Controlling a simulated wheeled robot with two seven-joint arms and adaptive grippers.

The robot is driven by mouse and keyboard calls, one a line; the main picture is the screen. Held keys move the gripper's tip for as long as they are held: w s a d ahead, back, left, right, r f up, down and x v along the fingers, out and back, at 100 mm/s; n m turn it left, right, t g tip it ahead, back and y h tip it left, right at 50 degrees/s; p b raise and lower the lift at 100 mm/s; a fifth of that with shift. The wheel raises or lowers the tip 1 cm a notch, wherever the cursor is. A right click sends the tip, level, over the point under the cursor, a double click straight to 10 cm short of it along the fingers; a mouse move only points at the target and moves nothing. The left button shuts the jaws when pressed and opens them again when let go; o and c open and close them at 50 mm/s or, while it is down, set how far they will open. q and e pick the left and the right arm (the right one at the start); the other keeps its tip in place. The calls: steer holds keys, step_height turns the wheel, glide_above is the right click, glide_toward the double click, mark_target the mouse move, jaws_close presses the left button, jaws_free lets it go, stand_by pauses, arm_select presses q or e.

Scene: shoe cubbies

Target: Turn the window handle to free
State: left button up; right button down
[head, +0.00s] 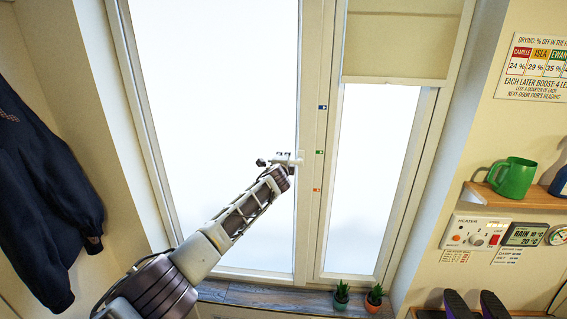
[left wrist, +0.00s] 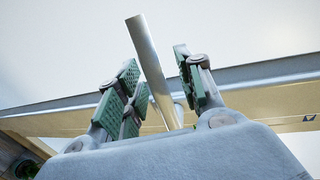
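The window handle (left wrist: 150,60) is a plain metallic bar. In the left wrist view it runs up between the finger pads of my left gripper (left wrist: 158,88). The gripper is open, with green-padded fingers on both sides of the bar and a visible gap on the right. In the head view my left gripper (head: 278,163) is at the middle post of the window, and it partly hides the handle (head: 298,158). Small blue (head: 323,107), green (head: 319,152) and orange (head: 316,190) marks sit on the post; their writing is too small to read. My right gripper is out of view.
A blind (head: 405,45) covers the top of the right pane. Two potted plants (head: 342,296) stand on the sill. A dark jacket (head: 40,190) hangs at left. A shelf with a green mug (head: 512,178) and a heater panel (head: 478,233) are at right.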

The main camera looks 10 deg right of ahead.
arm_select(q)
steer(key=shift+s+a, duration=0.1)
steer(key=shift+s, duration=0.2)
stand_by(0.4)
steer(key=v, duration=1.1)
steer(key=shift+s, duration=0.15)
stand_by(1.0)
steer(key=shift+a+r, duration=0.1)
stand_by(0.4)
